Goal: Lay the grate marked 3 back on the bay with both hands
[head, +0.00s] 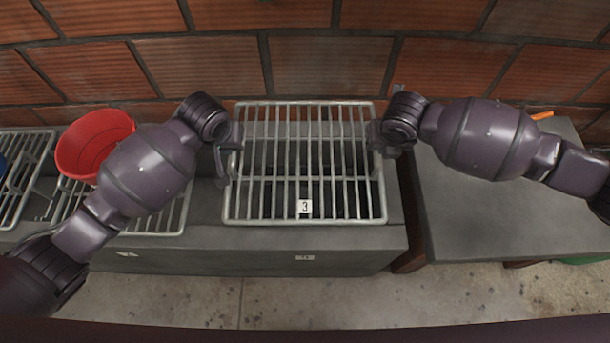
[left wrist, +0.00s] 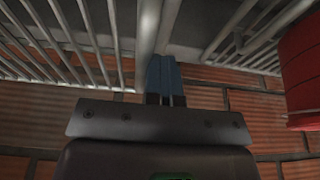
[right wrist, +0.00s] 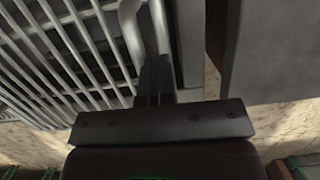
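The grate marked 3 (head: 305,221) is a pale metal rack with a white number tag near its front edge. It lies over the dark opening of the bay (head: 345,242) in the middle of the head view. I cannot tell whether it touches the bay's rim. My left gripper (head: 232,148) is at the grate's left side, and its fingers look closed on a side bar (left wrist: 149,25). My right gripper (head: 378,140) is at the right side, and its fingers look closed on a side bar (right wrist: 133,30). The fingertips are partly hidden by the bars.
A red bucket (head: 90,145) stands on the neighbouring grate (head: 160,220) at left. A grey table (head: 490,220) is at right, with an orange object (head: 542,115) at its back. A brick wall (head: 330,65) rises behind the bay. A narrow gap separates the bay from the table.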

